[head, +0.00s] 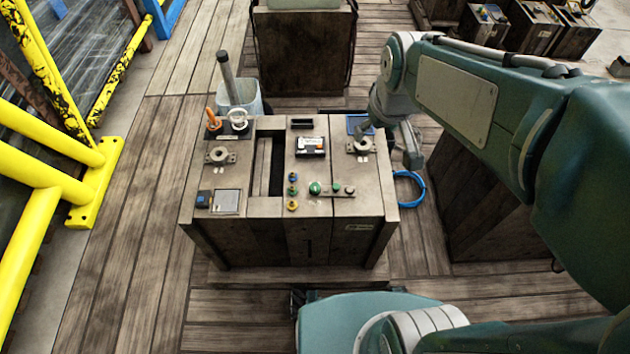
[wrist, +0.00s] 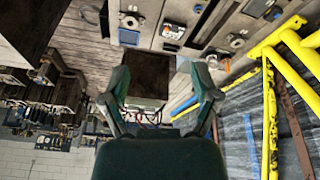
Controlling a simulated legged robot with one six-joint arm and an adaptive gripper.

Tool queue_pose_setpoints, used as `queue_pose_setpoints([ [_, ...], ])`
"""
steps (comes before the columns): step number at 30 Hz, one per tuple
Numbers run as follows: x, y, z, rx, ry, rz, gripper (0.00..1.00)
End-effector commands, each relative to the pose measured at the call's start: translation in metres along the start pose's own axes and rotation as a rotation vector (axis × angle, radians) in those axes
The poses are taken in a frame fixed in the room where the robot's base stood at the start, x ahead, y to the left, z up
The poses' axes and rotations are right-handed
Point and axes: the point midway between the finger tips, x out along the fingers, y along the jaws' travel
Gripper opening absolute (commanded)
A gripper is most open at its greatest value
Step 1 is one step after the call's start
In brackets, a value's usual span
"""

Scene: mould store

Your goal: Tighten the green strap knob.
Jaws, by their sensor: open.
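The green strap knob (head: 315,188) is a small round knob on the near part of the block's top in the head view. The knob is too small there to make out surely.
The block (head: 270,207) also carries several yellow and green knobs, a labelled box (head: 310,146), two round fittings and an open slot. A bucket (head: 243,98) with a rod stands behind. Yellow rails (head: 60,150) are at left, a blue hose (head: 410,188) at right.

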Motion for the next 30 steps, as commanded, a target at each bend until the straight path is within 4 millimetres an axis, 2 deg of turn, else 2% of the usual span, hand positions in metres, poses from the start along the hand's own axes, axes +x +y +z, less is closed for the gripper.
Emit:
queue_pose_setpoints([
  [6,0.04,-0.007,-0.026,-0.091,-0.056,-0.029,0.79],
  [15,0.102,-0.02,-0.052,-0.216,-0.125,-0.068,0.79],
  [24,0.172,-0.037,-0.067,-0.34,-0.192,-0.109,0.79],
  [30,0.222,-0.052,-0.069,-0.422,-0.236,-0.138,0.79],
])
